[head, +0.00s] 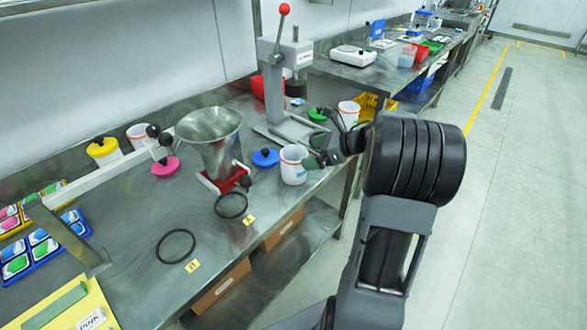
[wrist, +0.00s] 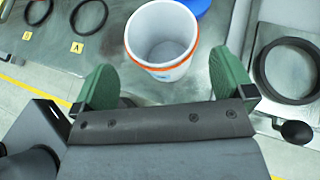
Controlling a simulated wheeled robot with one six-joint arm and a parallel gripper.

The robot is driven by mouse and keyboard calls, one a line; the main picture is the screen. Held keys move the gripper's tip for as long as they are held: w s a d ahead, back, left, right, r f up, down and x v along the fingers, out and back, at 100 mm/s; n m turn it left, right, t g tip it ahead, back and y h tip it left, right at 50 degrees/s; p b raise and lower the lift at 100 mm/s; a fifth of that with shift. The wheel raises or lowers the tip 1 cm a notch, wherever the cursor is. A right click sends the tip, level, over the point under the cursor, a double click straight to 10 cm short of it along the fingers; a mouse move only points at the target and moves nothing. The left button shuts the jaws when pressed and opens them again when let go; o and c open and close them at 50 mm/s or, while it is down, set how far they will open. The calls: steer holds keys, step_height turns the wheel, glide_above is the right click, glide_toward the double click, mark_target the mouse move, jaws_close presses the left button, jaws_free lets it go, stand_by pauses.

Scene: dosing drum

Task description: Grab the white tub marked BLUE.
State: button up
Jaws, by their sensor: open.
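A white open tub (head: 293,168) with an orange band under its rim stands near the bench's front edge, beside a blue lid (head: 266,158). Its marking is too small to read. In the wrist view the empty tub (wrist: 162,45) is ahead of my gripper (wrist: 166,82), whose green fingers are spread apart to its left and right, with nothing gripped. In the head view my gripper (head: 320,150) is just right of the tub. The blue lid also shows behind the tub in the wrist view (wrist: 196,6).
Another white tub (head: 348,113) stands behind my gripper, near a press with a red knob (head: 284,9). A steel funnel (head: 210,135) stands left of the tub. Black rings (head: 231,205) lie along the front, by yellow markers. A pink lid (head: 165,167) and a yellow-lidded tub (head: 104,152) are farther left.

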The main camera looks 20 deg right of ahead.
mark_target(296, 156)
steer(key=shift+x, duration=3.05)
steer(key=c, duration=0.8)
